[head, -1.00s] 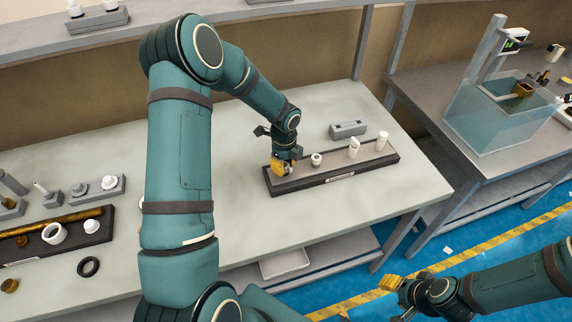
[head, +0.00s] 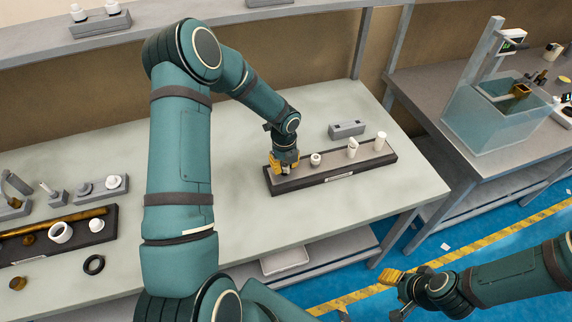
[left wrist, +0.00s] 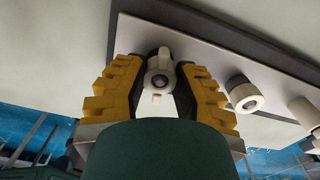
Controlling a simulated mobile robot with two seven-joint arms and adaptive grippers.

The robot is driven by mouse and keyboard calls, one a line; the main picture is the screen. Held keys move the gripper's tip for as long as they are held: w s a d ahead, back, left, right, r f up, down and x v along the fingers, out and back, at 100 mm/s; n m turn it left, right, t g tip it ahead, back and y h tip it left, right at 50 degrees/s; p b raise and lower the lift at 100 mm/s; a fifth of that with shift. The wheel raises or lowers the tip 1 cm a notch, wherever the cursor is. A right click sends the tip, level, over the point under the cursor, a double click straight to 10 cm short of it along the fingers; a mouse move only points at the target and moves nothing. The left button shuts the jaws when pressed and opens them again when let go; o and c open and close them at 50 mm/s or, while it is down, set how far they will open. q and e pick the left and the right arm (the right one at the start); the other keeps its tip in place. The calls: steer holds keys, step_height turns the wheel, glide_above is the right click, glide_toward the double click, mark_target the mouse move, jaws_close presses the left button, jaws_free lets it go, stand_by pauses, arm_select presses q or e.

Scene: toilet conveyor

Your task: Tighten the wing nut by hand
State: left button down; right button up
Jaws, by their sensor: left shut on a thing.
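The wing nut (left wrist: 158,75), pale with a round dark centre and small wings, sits at the left end of a long dark block in the left wrist view. My left gripper (head: 283,169) is down at that end of the block. Its two yellow fingers (left wrist: 158,82) stand on either side of the wing nut, with their dark pads shut on it. In the head view the gripper hides the nut. My right gripper (head: 392,292) is low at the right, over the floor, with its fingers spread and nothing seen between them.
The dark block (head: 340,176) also carries a white ring-like part (head: 315,160) and two taller white pieces (head: 352,147). A grey block (head: 347,129) lies behind it. Another dark tray (head: 60,250) with loose parts is at the left. A clear tank (head: 490,115) stands on the right table.

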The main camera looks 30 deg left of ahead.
arm_select(q)
steer(key=c, duration=1.1)
jaws_free()
steer(key=shift+r+p, duration=1.45)
steer(key=shift+r, duration=0.35)
steer(key=shift+f, duration=0.1)
steer(key=o, duration=0.7)
steer(key=shift+c, duration=0.2)
